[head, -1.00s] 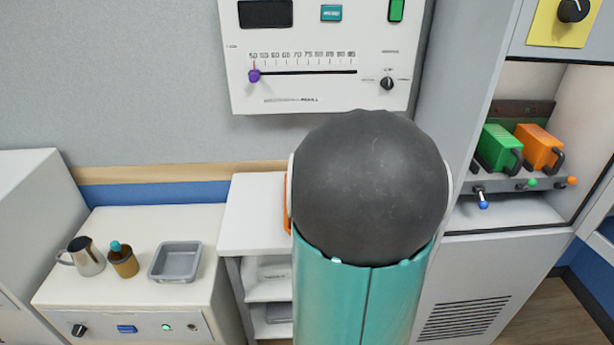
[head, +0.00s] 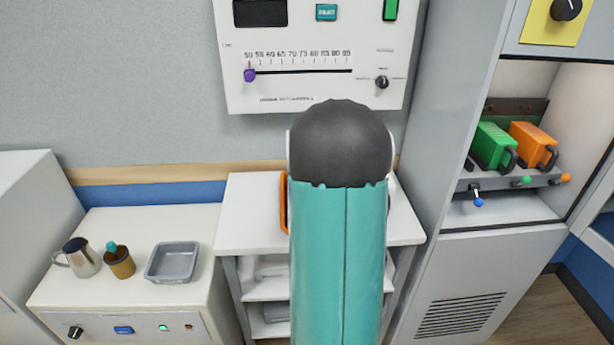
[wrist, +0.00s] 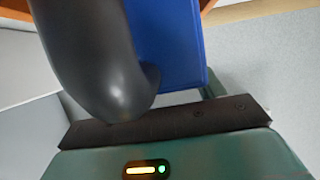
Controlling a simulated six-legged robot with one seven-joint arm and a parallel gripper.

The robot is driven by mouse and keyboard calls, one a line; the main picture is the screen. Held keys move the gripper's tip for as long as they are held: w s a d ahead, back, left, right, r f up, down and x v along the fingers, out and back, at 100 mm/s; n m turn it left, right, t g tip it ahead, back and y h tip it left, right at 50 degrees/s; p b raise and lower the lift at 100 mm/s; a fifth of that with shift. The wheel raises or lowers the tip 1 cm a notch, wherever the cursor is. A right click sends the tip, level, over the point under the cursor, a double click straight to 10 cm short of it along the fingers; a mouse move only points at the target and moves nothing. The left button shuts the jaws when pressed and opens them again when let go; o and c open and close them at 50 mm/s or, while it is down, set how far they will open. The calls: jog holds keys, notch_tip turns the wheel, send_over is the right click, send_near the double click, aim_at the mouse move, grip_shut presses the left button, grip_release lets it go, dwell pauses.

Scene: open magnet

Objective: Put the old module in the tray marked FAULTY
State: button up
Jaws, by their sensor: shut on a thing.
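In the wrist view my gripper (wrist: 165,135) is shut on a blue module (wrist: 168,45) with a thick dark curved handle (wrist: 100,60). The jaw tips and the grip point are mostly hidden behind the handle. In the head view my own arm hides the gripper and the module. An orange edge (head: 284,202), perhaps of a tray, shows on the white shelf unit left of my arm; the rest is hidden. No FAULTY marking is readable in either view.
A grey tray (head: 172,262), a brown bottle (head: 120,262) and a metal jug (head: 82,258) stand on the left cabinet. A green module (head: 494,145) and an orange module (head: 533,145) sit in the right bay. The white shelf top (head: 405,225) is bare right of my arm.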

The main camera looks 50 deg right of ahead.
jog(key=shift+f, duration=0.1)
jog(key=o, duration=1.7)
jog(key=v, duration=1.2)
jog(key=shift+r, duration=0.2)
jog(key=w+a+r+n+y, duration=0.2)
jog(key=a+y, duration=0.1)
jog(key=a, duration=0.8)
jog(key=w+a+r+n+y, duration=0.3)
jog(key=a, duration=0.7)
jog(key=s+a+n+g+y, duration=0.1)
jog(key=s+a, duration=0.3)
jog(key=a, duration=0.2)
jog(key=s+a+r+n+g+y, duration=0.1)
jog(key=s+a+n, duration=0.1)
jog(key=s+a, duration=0.2)
jog(key=s+a+r+n+g+y, duration=0.1)
jog(key=s+a+y, duration=0.1)
jog(key=a, duration=0.7)
jog(key=shift+s+a+n, duration=0.2)
jog(key=shift+s+n, duration=0.2)
jog(key=shift+s, duration=0.5)
